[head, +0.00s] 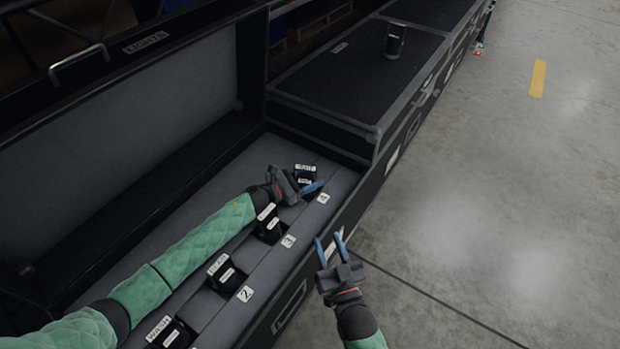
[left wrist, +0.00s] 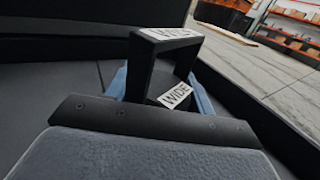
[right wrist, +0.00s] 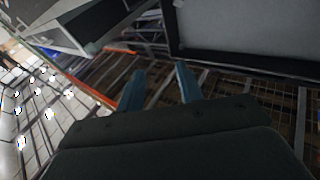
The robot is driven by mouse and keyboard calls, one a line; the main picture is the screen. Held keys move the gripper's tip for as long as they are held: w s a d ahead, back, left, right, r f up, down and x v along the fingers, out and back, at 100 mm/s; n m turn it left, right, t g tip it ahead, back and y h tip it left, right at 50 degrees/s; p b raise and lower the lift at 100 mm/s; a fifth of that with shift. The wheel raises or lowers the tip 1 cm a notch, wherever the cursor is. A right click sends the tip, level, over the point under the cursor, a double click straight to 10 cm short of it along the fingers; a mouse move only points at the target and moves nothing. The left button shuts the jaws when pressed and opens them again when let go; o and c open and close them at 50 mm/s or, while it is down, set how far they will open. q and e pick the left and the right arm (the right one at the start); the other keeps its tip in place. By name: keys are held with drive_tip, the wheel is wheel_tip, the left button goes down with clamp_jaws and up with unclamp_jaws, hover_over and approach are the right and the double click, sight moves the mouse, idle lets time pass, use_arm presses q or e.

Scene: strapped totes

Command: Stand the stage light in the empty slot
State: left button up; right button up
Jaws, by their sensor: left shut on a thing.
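The black stage light (head: 305,170), with white labels, is at the far end of the open case's row of slots, by the number 4 tag. My left gripper (head: 312,188) is shut on it.
Other labelled lights stand in the nearer slots, by tag 3 (head: 270,226), by tag 2 (head: 226,276) and nearest me (head: 171,333). A closed case (head: 350,70) with a black cup (head: 395,40) on it adjoins. The floor (head: 500,200) at right is clear.

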drive_tip(key=shift+r+t, duration=0.3)
drive_tip(key=shift+r, duration=0.65)
use_arm(q)
drive_tip(key=shift+f, duration=0.1)
use_arm(e)
drive_tip(key=shift+s+d+r+t, duration=0.1)
drive_tip(key=shift+r+t, duration=0.2)
drive_tip(key=shift+r, duration=0.4)
use_arm(q)
drive_tip(key=shift+s+f+b, duration=0.1)
drive_tip(key=shift+f+b, duration=0.15)
drive_tip(key=shift+b, duration=0.05)
use_arm(e)
drive_tip(key=shift+r+t, duration=0.3)
drive_tip(key=shift+r, duration=0.75)
